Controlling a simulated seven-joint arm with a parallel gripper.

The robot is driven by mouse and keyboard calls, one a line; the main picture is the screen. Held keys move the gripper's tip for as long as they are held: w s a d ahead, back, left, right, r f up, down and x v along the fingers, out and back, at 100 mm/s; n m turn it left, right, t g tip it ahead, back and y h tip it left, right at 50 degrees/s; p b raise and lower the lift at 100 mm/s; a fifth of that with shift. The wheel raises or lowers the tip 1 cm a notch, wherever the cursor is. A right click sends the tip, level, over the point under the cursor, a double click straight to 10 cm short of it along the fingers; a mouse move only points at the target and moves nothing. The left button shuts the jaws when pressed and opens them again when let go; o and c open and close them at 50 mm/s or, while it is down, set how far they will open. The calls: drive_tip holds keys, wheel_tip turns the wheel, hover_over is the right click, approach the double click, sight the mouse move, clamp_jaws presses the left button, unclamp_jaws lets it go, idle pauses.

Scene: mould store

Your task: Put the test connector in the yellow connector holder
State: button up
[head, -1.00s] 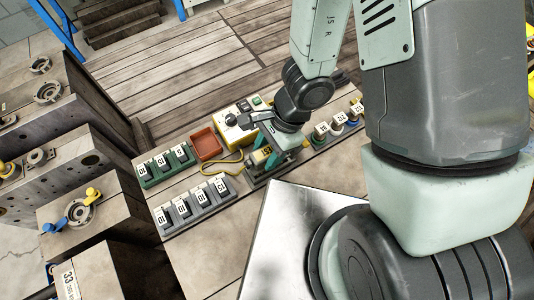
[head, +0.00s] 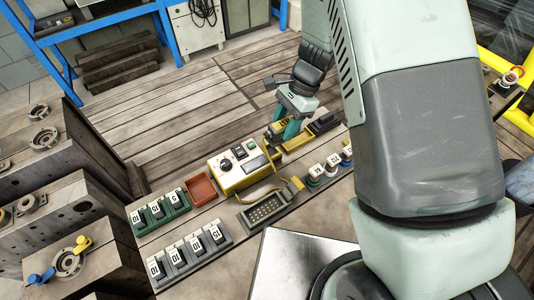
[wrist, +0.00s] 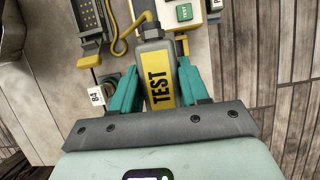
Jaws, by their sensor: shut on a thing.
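The test connector is a grey and yellow block marked TEST (wrist: 158,85). My gripper's teal fingers (wrist: 156,88) are shut on its two sides in the wrist view. In the head view my gripper (head: 287,130) stands at the far side of the bench strip with the connector (head: 276,128) between its fingers. The yellow connector holder (head: 297,142) lies just below and to the right of the fingers. The fingers and connector partly hide it, and I cannot tell whether connector and holder touch.
A yellow control box (head: 228,176) stands left of my gripper. A multi-pin socket (head: 265,212) with a yellow cable is nearer. Several numbered connectors (head: 333,160) stand at right, others in green and grey racks (head: 190,250) at left. A red tray (head: 201,189) is empty.

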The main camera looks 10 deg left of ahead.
drive_tip(key=shift+w+d+f, duration=0.55)
drive_tip(key=shift+w+f, duration=0.45)
drive_tip(key=shift+f, duration=0.05)
drive_tip(key=shift+w+d+f, duration=0.6)
drive_tip(key=shift+w+f, duration=0.45)
drive_tip(key=shift+f, duration=0.05)
drive_tip(key=shift+w+d+f, duration=0.55)
drive_tip(key=shift+w+f, duration=0.45)
drive_tip(key=shift+f, duration=0.05)
drive_tip(key=shift+f, duration=0.8)
drive_tip(key=o, duration=1.3)
drive_tip(key=shift+o, duration=0.4)
drive_tip(key=o, duration=0.3)
drive_tip(key=shift+o, duration=0.2)
